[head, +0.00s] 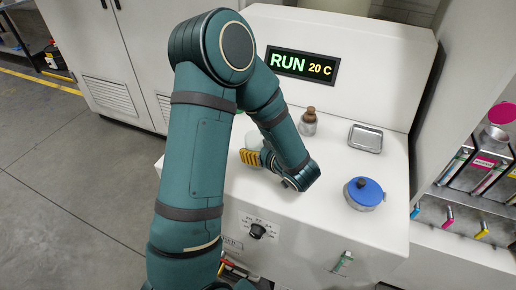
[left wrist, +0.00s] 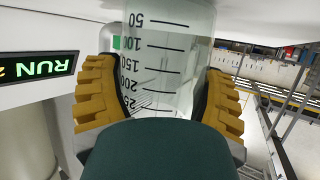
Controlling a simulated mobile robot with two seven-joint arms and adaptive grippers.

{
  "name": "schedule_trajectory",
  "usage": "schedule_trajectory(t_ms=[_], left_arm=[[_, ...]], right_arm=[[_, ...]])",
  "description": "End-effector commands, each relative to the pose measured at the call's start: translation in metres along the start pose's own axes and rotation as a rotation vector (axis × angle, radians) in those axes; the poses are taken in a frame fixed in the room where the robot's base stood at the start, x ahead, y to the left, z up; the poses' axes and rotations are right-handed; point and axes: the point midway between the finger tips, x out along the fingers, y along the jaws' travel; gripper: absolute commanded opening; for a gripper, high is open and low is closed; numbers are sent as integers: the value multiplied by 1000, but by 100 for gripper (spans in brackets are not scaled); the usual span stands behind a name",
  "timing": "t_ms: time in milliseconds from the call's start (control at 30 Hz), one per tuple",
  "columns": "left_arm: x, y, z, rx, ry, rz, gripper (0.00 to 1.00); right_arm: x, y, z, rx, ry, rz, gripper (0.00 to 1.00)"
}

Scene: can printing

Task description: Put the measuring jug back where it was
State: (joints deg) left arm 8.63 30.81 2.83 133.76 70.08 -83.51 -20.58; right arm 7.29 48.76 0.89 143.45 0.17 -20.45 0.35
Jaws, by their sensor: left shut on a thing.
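The measuring jug (left wrist: 165,55) is clear, with black marks from 50 to 250, and fills the middle of the left wrist view, where it appears upside down. My left gripper (left wrist: 160,95) is shut on it, with one yellow ridged finger on each side. In the head view my left gripper (head: 250,157) is low over the white machine top, and only a pale bit of the jug (head: 252,139) shows behind the fingers. My arm hides part of that area. I cannot tell whether the jug's base touches the top. My right gripper is not in view.
The white machine top (head: 330,180) bears a brown-capped bottle (head: 308,124), a metal tray (head: 366,139) and a blue-lidded container (head: 364,193). A display (head: 303,66) reads RUN 20 C. A knob (head: 257,230) is on the front. Ink cartridges (head: 486,165) stand at the right.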

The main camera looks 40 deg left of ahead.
Motion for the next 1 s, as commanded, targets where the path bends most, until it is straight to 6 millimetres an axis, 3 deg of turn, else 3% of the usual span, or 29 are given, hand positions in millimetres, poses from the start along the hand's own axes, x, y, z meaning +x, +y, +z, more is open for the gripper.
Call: schedule_trajectory(t_ms=[67,100,133,167,567,1000], left_arm=[[1,0,3,1,0,0,29],[1,0,3,1,0,0,85],[1,0,2,1,0,0,96],[1,0,2,1,0,0,100],[-7,1,-1,1,-1,3,100],[-90,1,-2,1,-1,5,100]], right_arm=[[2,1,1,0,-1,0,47],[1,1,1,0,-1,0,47],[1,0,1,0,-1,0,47],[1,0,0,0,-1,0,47],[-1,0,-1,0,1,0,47],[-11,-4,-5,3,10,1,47]])
